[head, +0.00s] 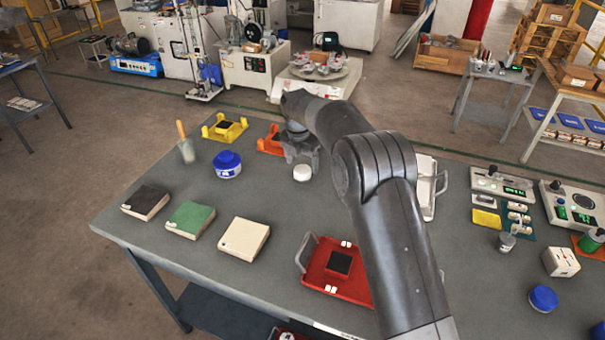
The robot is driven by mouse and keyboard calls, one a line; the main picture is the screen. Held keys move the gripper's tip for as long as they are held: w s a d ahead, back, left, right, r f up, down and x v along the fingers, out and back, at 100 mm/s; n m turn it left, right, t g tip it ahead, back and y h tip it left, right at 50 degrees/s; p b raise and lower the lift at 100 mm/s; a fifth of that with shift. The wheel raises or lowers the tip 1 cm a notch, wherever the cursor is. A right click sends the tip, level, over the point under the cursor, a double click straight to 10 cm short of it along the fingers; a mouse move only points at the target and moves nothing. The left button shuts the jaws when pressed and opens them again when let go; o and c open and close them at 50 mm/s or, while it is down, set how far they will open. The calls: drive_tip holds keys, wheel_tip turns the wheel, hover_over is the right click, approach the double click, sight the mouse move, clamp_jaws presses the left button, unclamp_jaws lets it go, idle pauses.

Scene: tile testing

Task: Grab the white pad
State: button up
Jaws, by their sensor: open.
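The white pad (243,239), a thick off-white square block with a small white tag on its near left corner, lies flat near the front left of the grey table. It is the rightmost of three similar blocks. My gripper (302,163) is open and points down toward the back of the table, behind and to the right of the pad and well apart from it. A small round white-topped piece (302,173) is just below or in front of its fingers; I cannot tell whether they touch it.
A green pad (189,219) and a black pad (147,202) lie left of the white pad. A red tray (359,289) with handles is to its right. A blue-lidded jar (227,165), a yellow holder (224,128) and an orange holder (269,143) stand behind. The table around the white pad is clear.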

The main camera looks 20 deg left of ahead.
sight(302, 170)
drive_tip(key=f, duration=0.4)
drive_tip(key=shift+w, duration=0.2)
drive_tip(key=shift+r, duration=0.1)
drive_tip(key=shift+c, duration=0.4)
drive_tip(key=c, duration=1)
drive_tip(key=shift+r, duration=0.1)
